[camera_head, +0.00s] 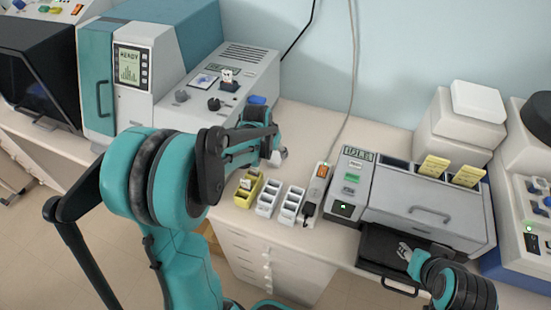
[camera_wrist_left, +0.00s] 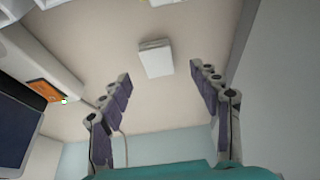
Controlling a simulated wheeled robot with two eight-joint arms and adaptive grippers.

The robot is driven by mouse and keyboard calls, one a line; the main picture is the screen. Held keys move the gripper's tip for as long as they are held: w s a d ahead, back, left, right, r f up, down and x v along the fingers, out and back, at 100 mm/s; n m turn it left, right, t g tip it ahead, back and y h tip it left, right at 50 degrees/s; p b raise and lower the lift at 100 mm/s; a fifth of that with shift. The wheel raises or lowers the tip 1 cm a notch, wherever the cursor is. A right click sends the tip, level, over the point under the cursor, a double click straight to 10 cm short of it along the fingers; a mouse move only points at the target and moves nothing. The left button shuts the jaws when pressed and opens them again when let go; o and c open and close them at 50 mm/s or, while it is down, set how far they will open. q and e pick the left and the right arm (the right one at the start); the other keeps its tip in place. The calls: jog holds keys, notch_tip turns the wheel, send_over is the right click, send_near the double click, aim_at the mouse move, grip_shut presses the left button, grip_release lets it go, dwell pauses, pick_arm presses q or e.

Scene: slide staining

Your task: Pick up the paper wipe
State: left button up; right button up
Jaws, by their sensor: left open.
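A small white folded pad, which looks like the paper wipe (camera_wrist_left: 155,58), lies on the pale bench in the left wrist view. It sits ahead of and between the fingers of my left gripper (camera_wrist_left: 160,90), apart from both. The left gripper is open and empty. In the head view my left gripper (camera_head: 262,150) is over the bench beside the grey and teal machine, and I cannot make out the wipe there. My right gripper (camera_head: 408,254) is at the lower right over a black tray, and its fingers are too small to read.
A yellow slide rack (camera_head: 247,190) and white racks (camera_head: 267,200) stand near the bench's front edge. A power strip (camera_head: 317,187) with an orange switch is beside them. The grey-teal machine (camera_head: 170,75) stands left, and a grey stainer (camera_head: 425,208) stands right.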

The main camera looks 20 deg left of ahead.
aim_at(276, 158)
pick_arm(q)
jog(key=b+x, duration=0.2)
jog(key=x, duration=0.3)
jog(key=shift+d, duration=0.2)
pick_arm(e)
notch_tip(276, 158, down, 2)
jog(key=shift+a+f, duration=0.1)
pick_arm(q)
jog(key=shift+s, duration=0.1)
jog(key=shift+c, duration=0.3)
jog(key=c, duration=0.7)
jog(key=shift+r, duration=0.15)
pick_arm(e)
jog(key=shift+r, duration=0.2)
